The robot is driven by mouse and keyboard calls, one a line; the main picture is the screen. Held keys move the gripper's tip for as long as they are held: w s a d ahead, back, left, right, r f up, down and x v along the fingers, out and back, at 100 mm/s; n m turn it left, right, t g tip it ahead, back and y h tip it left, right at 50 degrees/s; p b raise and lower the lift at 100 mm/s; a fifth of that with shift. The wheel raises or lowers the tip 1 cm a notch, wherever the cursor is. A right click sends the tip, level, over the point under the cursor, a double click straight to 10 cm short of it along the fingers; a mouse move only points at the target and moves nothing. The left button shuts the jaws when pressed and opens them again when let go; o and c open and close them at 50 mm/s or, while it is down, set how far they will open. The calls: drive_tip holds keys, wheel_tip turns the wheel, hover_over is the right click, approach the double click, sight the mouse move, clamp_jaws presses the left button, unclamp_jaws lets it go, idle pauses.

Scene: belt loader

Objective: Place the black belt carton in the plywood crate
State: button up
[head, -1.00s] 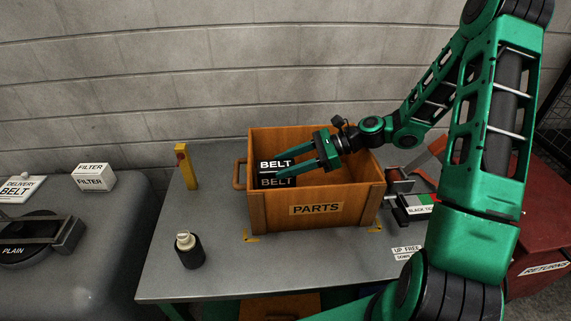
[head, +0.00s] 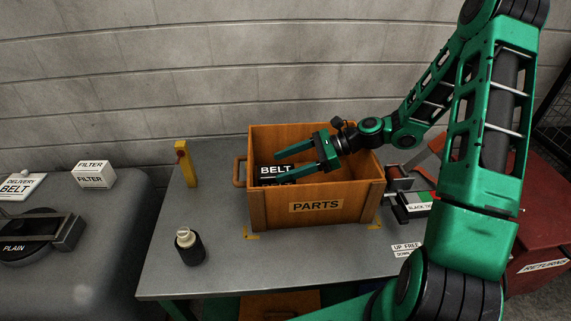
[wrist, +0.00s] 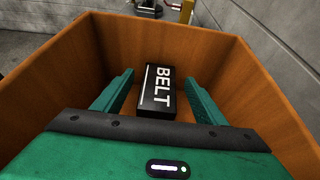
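The black belt carton (head: 270,181) with white BELT lettering is inside the plywood crate (head: 348,212), toward its left end. The crate is an open wooden box marked PARTS, and its front wall hides the carton's lower part. In the wrist view the carton (wrist: 157,92) appears to lie on the crate floor, between and beyond my fingertips. My gripper (head: 278,164) is over the crate opening with its fingers apart. In the wrist view a gap shows on each side between fingers and carton, and the gripper (wrist: 157,76) holds nothing.
The crate stands on a grey table (head: 220,270). A black bottle with a pale cap (head: 190,248) and a yellow post (head: 186,164) stand left of it. A labelled device (head: 410,205) is close on the right. A red RETURNS bin (head: 535,245) is farther right.

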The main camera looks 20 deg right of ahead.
drive_tip(key=shift+r, duration=0.4)
drive_tip(key=v, duration=1.2)
drive_tip(key=shift+r, duration=0.15)
